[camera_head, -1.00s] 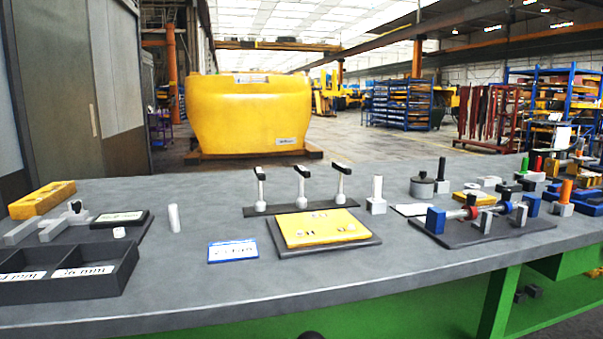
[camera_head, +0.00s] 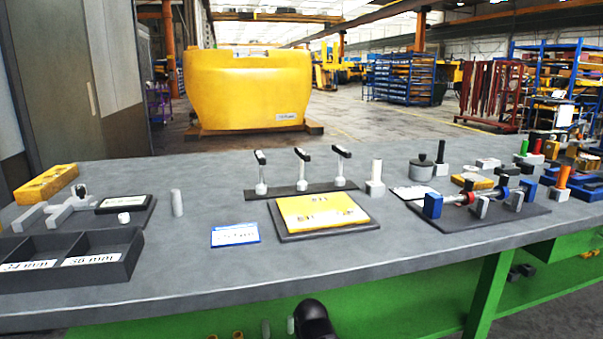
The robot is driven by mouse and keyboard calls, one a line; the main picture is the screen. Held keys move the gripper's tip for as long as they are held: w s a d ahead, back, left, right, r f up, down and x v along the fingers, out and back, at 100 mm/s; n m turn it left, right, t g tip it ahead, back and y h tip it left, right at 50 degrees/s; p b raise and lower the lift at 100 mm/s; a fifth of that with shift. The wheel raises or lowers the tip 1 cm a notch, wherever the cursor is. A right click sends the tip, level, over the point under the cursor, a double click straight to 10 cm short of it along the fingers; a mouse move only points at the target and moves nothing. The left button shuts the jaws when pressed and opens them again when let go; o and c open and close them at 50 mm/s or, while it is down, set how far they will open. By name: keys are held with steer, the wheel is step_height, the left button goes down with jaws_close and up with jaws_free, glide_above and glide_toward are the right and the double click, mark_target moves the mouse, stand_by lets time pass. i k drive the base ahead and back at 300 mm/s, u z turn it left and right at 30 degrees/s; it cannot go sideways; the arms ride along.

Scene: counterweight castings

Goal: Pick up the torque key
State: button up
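Three T-shaped tools with black handles and pale shafts stand upright in a row on a dark strip (camera_head: 282,194) at the middle of the grey bench: a left one (camera_head: 262,176), a middle one (camera_head: 301,173) and a right one (camera_head: 341,168). They look like keys, but I cannot tell which, if any, is the torque key. My gripper's fingers do not show. A dark rounded part at the bottom edge looks like part of my arm, below the bench's front edge.
A yellow plate (camera_head: 322,212) on a dark base lies before the tools. A blue-edged card (camera_head: 235,234) lies left of it. A dark divided tray (camera_head: 122,268) is front left. A shaft fixture (camera_head: 480,215) stands right. The bench's front centre is clear.

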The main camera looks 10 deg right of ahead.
mark_target(302, 183)
steer(key=u, duration=0.45)
steer(key=k, duration=1)
steer(key=z, duration=0.35)
steer(key=i, duration=0.5)
steer(key=z, duration=0.05)
